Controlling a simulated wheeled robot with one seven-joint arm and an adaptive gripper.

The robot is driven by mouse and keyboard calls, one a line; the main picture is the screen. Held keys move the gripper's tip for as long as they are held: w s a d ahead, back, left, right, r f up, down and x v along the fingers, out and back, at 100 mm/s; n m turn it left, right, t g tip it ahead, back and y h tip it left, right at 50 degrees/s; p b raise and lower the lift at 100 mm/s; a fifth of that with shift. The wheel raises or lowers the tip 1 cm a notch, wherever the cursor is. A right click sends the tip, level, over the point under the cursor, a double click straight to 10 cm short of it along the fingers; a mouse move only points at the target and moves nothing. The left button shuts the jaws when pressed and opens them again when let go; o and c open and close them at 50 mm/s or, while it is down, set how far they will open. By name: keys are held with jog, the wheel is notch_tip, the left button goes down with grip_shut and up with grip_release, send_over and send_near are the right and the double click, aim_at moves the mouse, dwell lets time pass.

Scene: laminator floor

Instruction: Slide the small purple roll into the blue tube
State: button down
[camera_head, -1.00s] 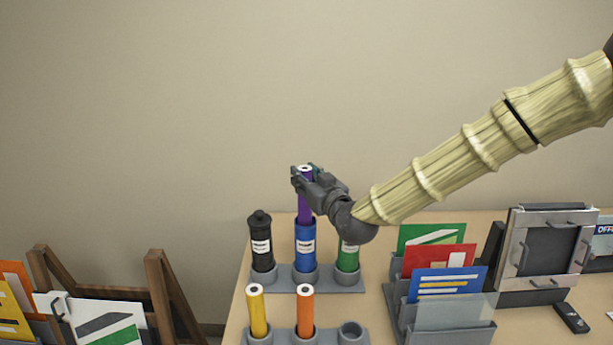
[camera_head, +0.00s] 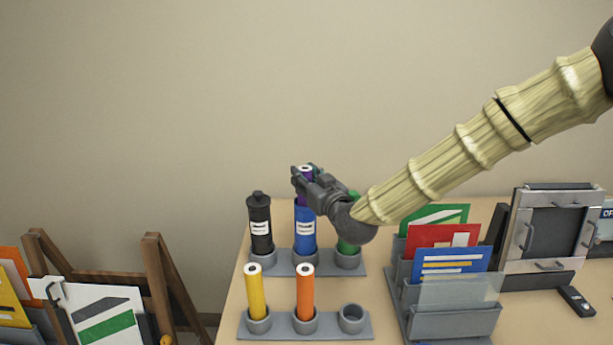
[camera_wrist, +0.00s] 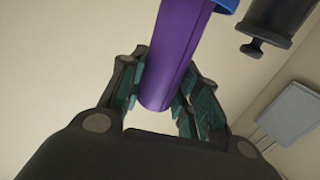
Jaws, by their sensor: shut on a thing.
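The purple roll (camera_head: 302,200) is upright in my gripper (camera_head: 306,174), held near its white-faced top end. It also shows in the wrist view (camera_wrist: 180,55), between the dark, teal-padded fingers (camera_wrist: 163,92). The blue tube (camera_head: 305,243) stands upright in the middle cup of the back rack, directly below my gripper. The roll's lower end is inside the tube's mouth, and a short purple length shows above the rim. In the wrist view the roll meets the blue rim (camera_wrist: 228,4) at the top edge. How deep it reaches is hidden.
A black capped tube (camera_head: 260,245) stands left of the blue one; a green tube (camera_head: 348,247), partly behind my wrist, stands right. The front rack (camera_head: 282,332) holds yellow (camera_head: 255,295) and orange (camera_head: 305,293) rolls and an empty cup (camera_head: 351,318). A folder sorter (camera_head: 455,322) stands right.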

jog(key=shift+f+b, duration=0.85)
jog(key=shift+f, duration=0.55)
jog(key=c, duration=1)
grip_release()
jog(key=shift+o, duration=0.2)
jog(key=v, duration=1.2)
jog(key=shift+f, duration=0.1)
